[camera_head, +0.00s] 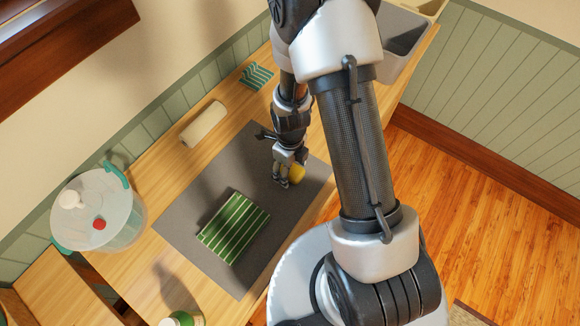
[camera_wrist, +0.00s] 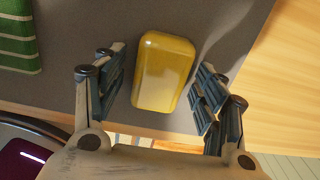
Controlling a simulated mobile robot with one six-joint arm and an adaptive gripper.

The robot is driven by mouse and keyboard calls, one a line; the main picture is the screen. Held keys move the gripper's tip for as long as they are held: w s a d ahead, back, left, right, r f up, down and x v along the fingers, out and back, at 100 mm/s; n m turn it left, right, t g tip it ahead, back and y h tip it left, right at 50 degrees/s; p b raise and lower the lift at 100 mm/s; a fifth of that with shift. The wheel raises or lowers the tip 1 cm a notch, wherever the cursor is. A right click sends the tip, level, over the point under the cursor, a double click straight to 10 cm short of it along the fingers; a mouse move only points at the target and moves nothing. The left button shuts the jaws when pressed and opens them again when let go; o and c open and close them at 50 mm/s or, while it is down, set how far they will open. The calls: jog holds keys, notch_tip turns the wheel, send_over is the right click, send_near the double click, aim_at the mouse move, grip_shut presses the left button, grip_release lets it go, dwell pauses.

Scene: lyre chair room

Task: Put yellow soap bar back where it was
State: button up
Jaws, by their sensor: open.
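The yellow soap bar (camera_wrist: 163,72) lies on the grey mat (camera_wrist: 75,92) in the wrist view. My gripper (camera_wrist: 165,85) is open, with one finger on each side of the soap bar and a visible gap on both sides. In the head view, the soap bar (camera_head: 297,173) shows beside my gripper (camera_head: 283,181), near the right part of the mat (camera_head: 183,222). My gripper partly hides the soap there.
A green striped cloth (camera_head: 234,227) lies on the mat. A white roll (camera_head: 203,124) and a small green striped item (camera_head: 257,76) are behind it. A clear lidded tub (camera_head: 98,212) stands left, a bottle (camera_head: 182,319) at the front, and a grey bin (camera_head: 402,42) at the back right.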

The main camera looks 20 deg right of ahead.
jog(key=s+r+n+t+p, duration=0.3)
jog(key=r+n, duration=1)
jog(key=r, duration=1.6)
jog(key=s+r+n+t, duration=0.1)
jog(key=s+r+n, duration=0.9)
jog(key=n, duration=0.5)
jog(key=shift+s+n+t+p, duration=0.3)
jog(key=shift+s+n+p, duration=0.1)
jog(key=shift+s, duration=0.65)
jog(key=shift+f+b, duration=0.3)
jog(key=shift+b, duration=0.05)
